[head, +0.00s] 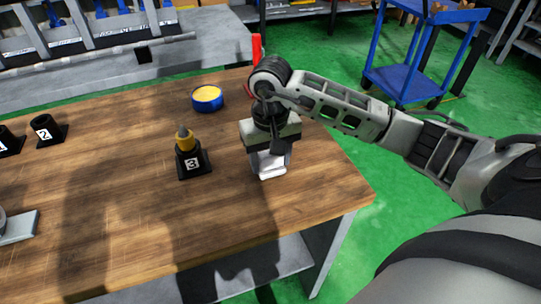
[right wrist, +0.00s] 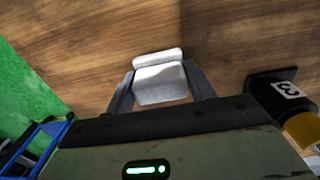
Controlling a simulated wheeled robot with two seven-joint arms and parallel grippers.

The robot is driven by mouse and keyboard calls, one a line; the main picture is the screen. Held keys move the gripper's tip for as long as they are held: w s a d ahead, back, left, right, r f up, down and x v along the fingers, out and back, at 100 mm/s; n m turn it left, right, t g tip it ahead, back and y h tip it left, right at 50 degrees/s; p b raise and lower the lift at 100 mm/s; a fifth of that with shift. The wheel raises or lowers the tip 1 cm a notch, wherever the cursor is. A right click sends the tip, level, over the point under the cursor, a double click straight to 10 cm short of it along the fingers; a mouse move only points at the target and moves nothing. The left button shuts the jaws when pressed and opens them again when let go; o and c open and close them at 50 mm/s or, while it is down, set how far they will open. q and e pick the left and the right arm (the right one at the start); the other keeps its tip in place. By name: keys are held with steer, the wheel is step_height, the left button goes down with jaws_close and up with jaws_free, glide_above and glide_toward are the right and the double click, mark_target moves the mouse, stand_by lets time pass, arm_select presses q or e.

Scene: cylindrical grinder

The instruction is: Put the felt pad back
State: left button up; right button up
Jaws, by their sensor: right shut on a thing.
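A white block-like pad, apparently the felt pad (head: 269,166), is at the right end of the wooden table. My right gripper (head: 268,160) points down over it and is shut on it. In the right wrist view the pad (right wrist: 160,83) sits between the two grey fingers (right wrist: 160,90), and a rounded white part shows beyond their tips. The pad is close to the tabletop; I cannot tell whether it touches. Its upper part is hidden by the gripper in the head view. My left gripper is not in view.
A black holder marked 3 (head: 196,170) with a yellow-topped item (head: 184,139) stands just left of my right gripper. A blue round tin (head: 207,104) is behind it. Holder 2 (head: 51,134) is farther left. The wooden table (head: 110,240) is clear in front. A blue cart (head: 405,82) stands beyond.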

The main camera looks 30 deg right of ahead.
steer(key=shift+f+b, duration=0.25)
steer(key=shift+b, duration=0.1)
steer(key=o, duration=1)
steer(key=shift+r, duration=0.1)
steer(key=shift+c, duration=0.2)
steer(key=shift+r+p, duration=0.4)
step_height(320, 180, up, 12)
steer(key=shift+f+b, duration=0.2)
steer(key=shift+b, duration=0.2)
